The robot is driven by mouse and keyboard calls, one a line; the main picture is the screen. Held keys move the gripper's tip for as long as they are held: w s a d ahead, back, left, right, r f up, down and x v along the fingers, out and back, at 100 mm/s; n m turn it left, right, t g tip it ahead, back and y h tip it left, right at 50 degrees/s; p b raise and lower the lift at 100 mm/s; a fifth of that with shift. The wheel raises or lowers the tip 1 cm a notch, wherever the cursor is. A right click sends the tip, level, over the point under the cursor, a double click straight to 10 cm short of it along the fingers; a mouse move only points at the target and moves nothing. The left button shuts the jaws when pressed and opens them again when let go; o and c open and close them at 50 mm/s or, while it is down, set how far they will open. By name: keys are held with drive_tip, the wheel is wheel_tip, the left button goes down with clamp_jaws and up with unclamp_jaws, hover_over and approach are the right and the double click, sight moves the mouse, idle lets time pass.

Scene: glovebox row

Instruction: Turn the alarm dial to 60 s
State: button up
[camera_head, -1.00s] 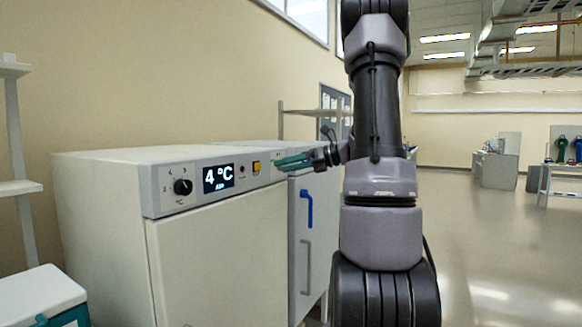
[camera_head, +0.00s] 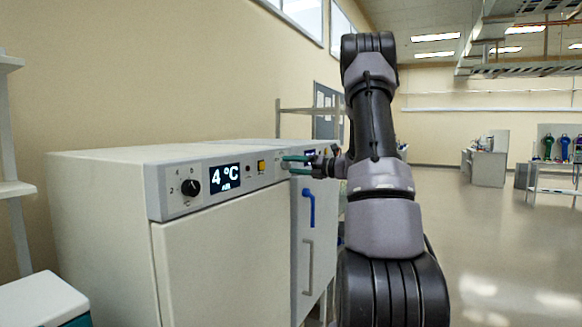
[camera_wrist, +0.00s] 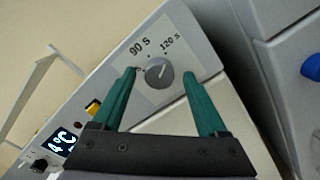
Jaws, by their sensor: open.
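The alarm dial (camera_wrist: 159,72) is a small grey round knob on a pale label plate in the wrist view. The marks "90 s" and "120 s" show above it; another mark at its left is mostly hidden by a finger. I cannot tell surely which mark the knob points to. My gripper (camera_wrist: 160,76) has two green fingers, open, with the dial between their tips in the picture. Contact with the knob is not visible. In the head view my gripper (camera_head: 288,164) is at the right end of the cabinet's control panel, and the dial is hidden there.
The white cabinet (camera_head: 215,265) carries a black temperature knob (camera_head: 190,187), a "4 °C" display (camera_head: 225,178) and a yellow switch (camera_head: 261,166). A neighbouring cabinet with a blue handle (camera_head: 309,207) stands at its right. Open floor (camera_head: 490,240) lies to the right.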

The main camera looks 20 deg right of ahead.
drive_tip(key=shift+w+a, duration=0.35)
drive_tip(key=shift+w, duration=0.05)
clamp_jaws()
